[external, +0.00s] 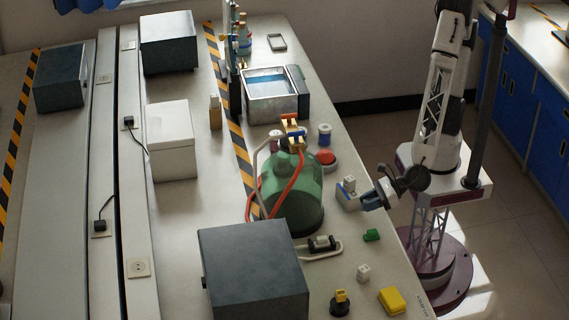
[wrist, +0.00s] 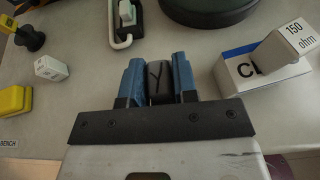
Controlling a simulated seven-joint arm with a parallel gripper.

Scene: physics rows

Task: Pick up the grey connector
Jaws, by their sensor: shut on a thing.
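A dark grey block with a black Y-like mark, which looks like the grey connector (wrist: 159,80), sits between the two blue fingers of my gripper (wrist: 158,68) in the wrist view. The fingers are shut on its sides. In the external view my gripper (external: 370,198) is at the right edge of the bench, just right of a white and blue box (external: 346,199). The connector cannot be made out there, and I cannot tell whether it touches the bench.
A white block marked "150 ohm" (wrist: 292,39) rests on the white and blue box. A green piece (external: 372,235), a white cube (external: 363,272) and a yellow block (external: 392,300) lie along the near edge. A green glass vessel (external: 292,190) stands further left.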

